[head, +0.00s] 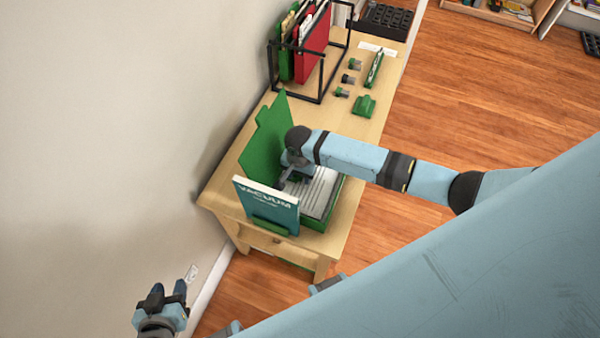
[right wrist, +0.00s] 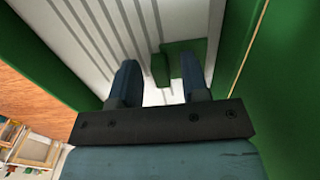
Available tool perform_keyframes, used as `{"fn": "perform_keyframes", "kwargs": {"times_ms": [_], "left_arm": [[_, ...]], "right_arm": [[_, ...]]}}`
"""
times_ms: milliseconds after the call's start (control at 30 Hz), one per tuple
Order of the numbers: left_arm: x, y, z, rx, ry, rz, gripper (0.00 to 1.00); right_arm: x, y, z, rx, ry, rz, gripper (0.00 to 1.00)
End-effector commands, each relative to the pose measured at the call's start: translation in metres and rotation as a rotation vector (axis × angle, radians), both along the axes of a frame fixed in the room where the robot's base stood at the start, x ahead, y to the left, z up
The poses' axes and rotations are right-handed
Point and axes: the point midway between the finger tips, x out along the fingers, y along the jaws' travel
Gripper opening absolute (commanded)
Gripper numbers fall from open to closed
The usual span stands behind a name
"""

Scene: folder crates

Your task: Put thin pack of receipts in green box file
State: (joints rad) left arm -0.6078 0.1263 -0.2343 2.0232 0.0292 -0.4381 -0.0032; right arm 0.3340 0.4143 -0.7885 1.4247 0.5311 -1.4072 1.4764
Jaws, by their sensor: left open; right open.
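The green box file (head: 333,216) stands open near the table's front end, its green lid (head: 262,142) raised on the left. Its inside shows a pale ridged surface (head: 318,190), also in the right wrist view (right wrist: 95,35). My right gripper (head: 288,180) is over or inside the box; its fingers (right wrist: 158,85) are open, with a green block (right wrist: 160,70) visible between them, perhaps the file's clip. I cannot clearly single out the thin pack of receipts. My left gripper (head: 168,291) is open and empty, low at the left, away from the table.
A teal VACUUM booklet (head: 268,205) stands upright in a green holder at the box's front. A black wire rack (head: 322,75) holds green and red folders behind. Small green and dark items (head: 364,105) lie on the wooden table (head: 350,125). The wall is close on the left.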

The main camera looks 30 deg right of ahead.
Motion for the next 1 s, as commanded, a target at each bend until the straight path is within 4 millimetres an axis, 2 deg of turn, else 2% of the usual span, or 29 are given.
{"fn": "perform_keyframes", "kwargs": {"times_ms": [167,600,800,1000], "left_arm": [[0.000,0.000,0.002,0.000,0.000,0.000,0.43],[-0.001,0.002,0.012,0.011,-0.013,-0.007,0.43],[-0.001,0.002,0.013,0.013,-0.013,-0.008,0.43],[-0.001,0.002,0.013,0.013,-0.013,-0.008,0.43]], "right_arm": [[0.000,0.000,0.015,0.001,-0.001,0.000,0.42],[0.001,0.000,0.103,0.001,-0.001,0.001,0.42],[0.000,0.001,0.121,0.001,0.001,0.001,0.42],[0.000,0.000,0.123,0.001,0.001,0.000,0.42]]}}
